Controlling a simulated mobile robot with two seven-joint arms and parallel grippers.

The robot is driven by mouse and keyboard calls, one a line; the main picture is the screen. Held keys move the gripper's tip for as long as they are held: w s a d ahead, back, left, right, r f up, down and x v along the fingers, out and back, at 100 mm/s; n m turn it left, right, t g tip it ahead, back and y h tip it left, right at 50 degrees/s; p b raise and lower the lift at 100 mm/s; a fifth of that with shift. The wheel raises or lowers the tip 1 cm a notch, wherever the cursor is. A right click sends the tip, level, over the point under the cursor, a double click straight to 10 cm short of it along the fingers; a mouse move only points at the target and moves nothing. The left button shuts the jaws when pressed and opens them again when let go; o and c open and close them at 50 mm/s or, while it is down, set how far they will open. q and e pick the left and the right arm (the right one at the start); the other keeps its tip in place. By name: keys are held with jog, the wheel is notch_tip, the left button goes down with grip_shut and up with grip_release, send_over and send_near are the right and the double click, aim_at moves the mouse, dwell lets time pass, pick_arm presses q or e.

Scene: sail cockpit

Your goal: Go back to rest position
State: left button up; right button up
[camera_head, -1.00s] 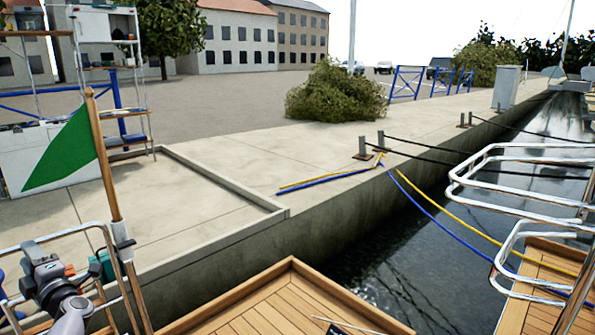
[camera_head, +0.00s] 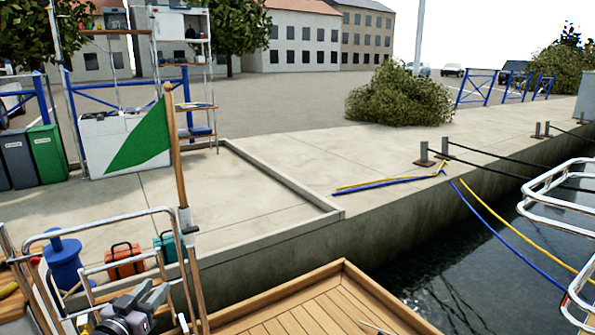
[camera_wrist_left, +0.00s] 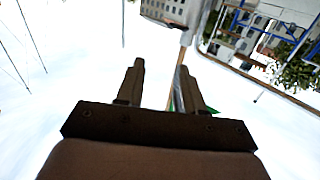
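My left gripper (camera_head: 140,303) is low at the left of the head view, in front of the railing and left of the flagstaff. In the left wrist view its two fingers (camera_wrist_left: 158,80) stand apart with nothing held between them. My right gripper is not in view.
Wooden deck (camera_head: 300,310) lies at bottom centre. Beyond are the concrete quay (camera_head: 270,180), dark water (camera_head: 450,270) and another chrome railing (camera_head: 560,200).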

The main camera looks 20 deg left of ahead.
pick_arm(q)
jog(key=s+d+f+m+g+h, duration=0.2)
jog(key=s+d+f+m+g, duration=0.2)
jog(key=s+d+f, duration=0.55)
jog(key=s+d+f+m+g+h, duration=0.2)
jog(key=s+d+f+m+g, duration=0.3)
jog(key=s+d, duration=0.75)
jog(key=d+n+t, duration=0.1)
jog(key=d+n, duration=0.5)
jog(key=d, duration=0.1)
notch_tip(320, 180, up, 12)
jog(key=a+p, duration=0.1)
jog(key=p, duration=1.3)
jog(key=shift+s+a+t+p, duration=0.2)
jog(key=shift+t+p, duration=0.1)
jog(key=shift+p, duration=0.05)
